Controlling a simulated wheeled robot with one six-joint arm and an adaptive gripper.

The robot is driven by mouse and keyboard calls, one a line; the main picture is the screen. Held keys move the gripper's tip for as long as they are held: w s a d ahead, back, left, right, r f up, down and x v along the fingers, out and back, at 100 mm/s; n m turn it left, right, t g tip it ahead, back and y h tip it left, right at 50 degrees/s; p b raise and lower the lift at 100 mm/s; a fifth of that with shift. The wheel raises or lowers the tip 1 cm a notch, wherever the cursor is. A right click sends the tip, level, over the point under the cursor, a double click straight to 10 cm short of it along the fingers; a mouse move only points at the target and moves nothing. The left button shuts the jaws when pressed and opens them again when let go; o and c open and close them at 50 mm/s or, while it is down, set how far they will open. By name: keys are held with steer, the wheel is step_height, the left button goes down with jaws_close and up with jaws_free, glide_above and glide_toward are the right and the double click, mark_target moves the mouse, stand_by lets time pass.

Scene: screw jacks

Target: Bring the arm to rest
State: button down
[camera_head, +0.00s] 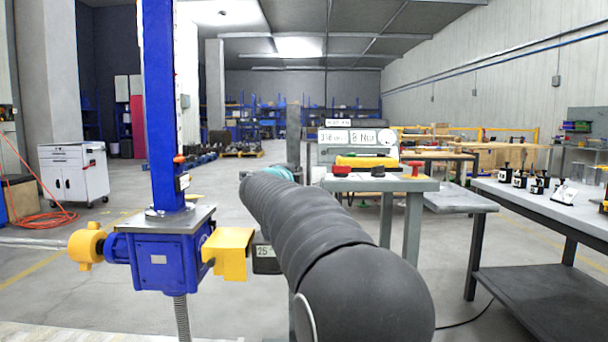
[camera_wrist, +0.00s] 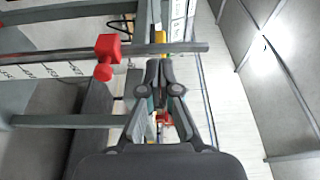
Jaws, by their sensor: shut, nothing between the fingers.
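My gripper (camera_wrist: 160,68) is in the middle of the wrist view, its two dark fingers together at the tips with nothing between them. In the head view my dark, ribbed arm reaches forward from the bottom middle, and its far end hides the gripper. In the wrist view a red knobbed part (camera_wrist: 107,50) sits on a grey bar to the left of the fingertips. I cannot tell whether the fingers touch the bar behind them.
A blue screw jack (camera_head: 163,258) with yellow ends stands close on the left of my arm. A small grey table (camera_head: 420,184) with red and yellow parts is ahead. A long workbench (camera_head: 528,201) with several small items is at right. Open floor lies behind the jack.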

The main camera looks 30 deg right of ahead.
steer(key=w+a+f+n+t+y, duration=0.3)
steer(key=w+a+f+n+y, duration=0.1)
steer(key=a+f+n+y, duration=0.5)
steer(key=s+a+f+n+g+y, duration=0.4)
steer(key=s+a+f+n+y, duration=0.1)
steer(key=s+a+f+n, duration=0.4)
steer(key=s+a+f+n+g, duration=0.1)
steer(key=s+f+n+g, duration=0.1)
steer(key=s, duration=1.1)
steer(key=s+f+n+g+h, duration=0.1)
steer(key=s+f, duration=0.5)
steer(key=s, duration=0.6)
steer(key=s+a+f+n+g, duration=0.1)
steer(key=s+f+n+g, duration=0.2)
steer(key=s, duration=1)
steer(key=f+n, duration=0.1)
steer(key=n, duration=0.1)
steer(key=shift+s+a+n+g+h, duration=0.3)
steer(key=shift+h, duration=0.1)
steer(key=shift+f, duration=0.1)
